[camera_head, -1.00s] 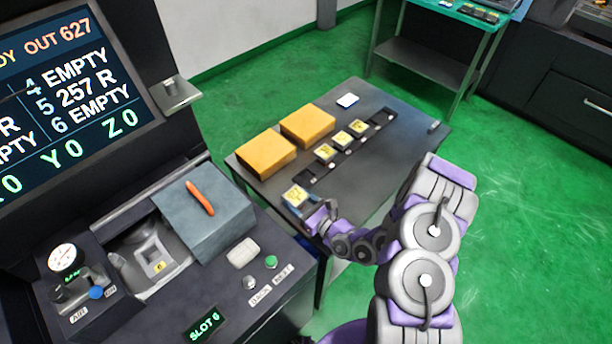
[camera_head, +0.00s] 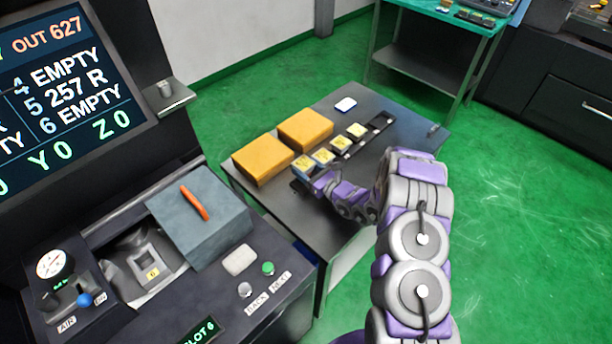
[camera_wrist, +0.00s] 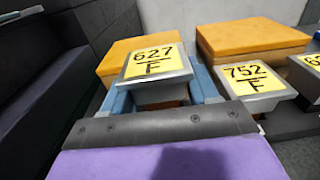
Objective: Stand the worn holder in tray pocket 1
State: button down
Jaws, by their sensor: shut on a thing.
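My gripper (camera_wrist: 163,96) is shut on a holder (camera_wrist: 156,62) with a yellow label reading 627, its blue fingers on either side of it. The holder looks upright. In the head view the held holder (camera_head: 302,166) is at the near-left end of the dark tray (camera_head: 376,125), over or in the end pocket. I cannot tell whether its foot is in the pocket; the fingers and body hide it. Holder 752 (camera_wrist: 254,78) stands just to the right, apart from the held one and looking a little lower.
Two orange blocks (camera_head: 262,158) (camera_head: 305,129) lie behind the tray row. More labelled holders (camera_head: 340,144) (camera_head: 357,130) stand along the tray. A white item (camera_head: 345,105) lies at the table's back. The table (camera_head: 400,150) is bare to the right. The machine screen (camera_head: 60,90) shows OUT 627.

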aim_at(309, 176)
jog(key=shift+w+f+b, duration=0.15)
jog(key=shift+f+b, duration=0.4)
jog(key=shift+f, duration=1.15)
jog(key=shift+f, duration=0.1)
jog(key=shift+c, duration=1.4)
grip_release()
